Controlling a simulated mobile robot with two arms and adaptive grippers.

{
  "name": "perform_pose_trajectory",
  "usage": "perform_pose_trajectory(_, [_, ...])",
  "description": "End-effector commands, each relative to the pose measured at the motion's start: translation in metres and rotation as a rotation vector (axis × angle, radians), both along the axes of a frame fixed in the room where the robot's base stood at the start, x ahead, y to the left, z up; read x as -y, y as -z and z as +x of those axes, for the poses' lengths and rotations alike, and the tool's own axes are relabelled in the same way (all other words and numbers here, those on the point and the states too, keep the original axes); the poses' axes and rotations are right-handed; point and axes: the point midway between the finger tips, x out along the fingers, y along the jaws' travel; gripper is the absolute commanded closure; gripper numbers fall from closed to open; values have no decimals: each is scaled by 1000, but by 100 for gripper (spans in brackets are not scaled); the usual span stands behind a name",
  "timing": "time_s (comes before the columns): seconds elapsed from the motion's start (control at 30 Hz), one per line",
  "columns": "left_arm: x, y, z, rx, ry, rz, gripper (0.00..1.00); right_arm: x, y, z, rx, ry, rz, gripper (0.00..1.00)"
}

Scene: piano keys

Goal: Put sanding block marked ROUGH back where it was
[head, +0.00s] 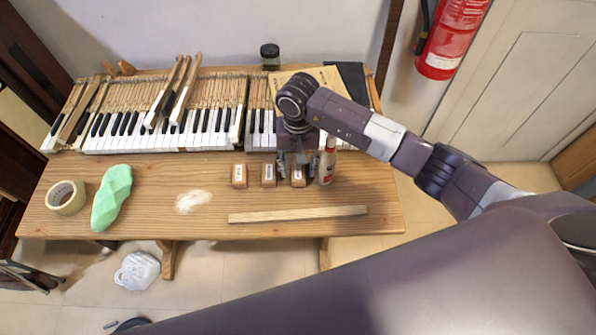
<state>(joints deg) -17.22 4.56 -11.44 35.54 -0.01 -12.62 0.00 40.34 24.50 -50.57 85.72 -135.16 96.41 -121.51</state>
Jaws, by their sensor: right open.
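Three small brown sanding blocks with pale labels stand in a row on the wooden table (150,220), in front of the piano keys: a left one (239,176), a middle one (268,175) and a right one (298,176). The labels are too small to read, so I cannot tell which is marked ROUGH. My right gripper (297,169) points down at the right block, open, with a finger at each side of it. I cannot tell whether the fingers touch it. My left gripper is out of view.
A glue bottle (327,163) stands close right of my right gripper. A wooden strip (298,214) lies in front. Piano keys (150,136) fill the back.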

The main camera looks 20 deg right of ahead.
Motion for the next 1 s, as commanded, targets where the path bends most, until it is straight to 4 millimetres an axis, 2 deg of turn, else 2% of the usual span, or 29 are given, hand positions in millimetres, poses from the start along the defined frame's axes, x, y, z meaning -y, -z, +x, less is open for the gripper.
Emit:
perform_pose_trajectory(0.03, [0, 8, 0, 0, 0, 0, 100, 1, -9, 2, 7, -2, -1, 55])
perform_pose_trajectory(0.3, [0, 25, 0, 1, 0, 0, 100, 0, -67, 1, 6, -1, -1, 55])
perform_pose_trajectory(0.43, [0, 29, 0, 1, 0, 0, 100, 1, -85, 1, 4, -1, -1, 55])
perform_pose_trajectory(0.63, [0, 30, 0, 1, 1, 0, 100, 0, -97, 0, 1, -1, -1, 55])
perform_pose_trajectory(1.0, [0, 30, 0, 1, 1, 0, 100, 0, -97, -1, 0, 0, -1, 55])
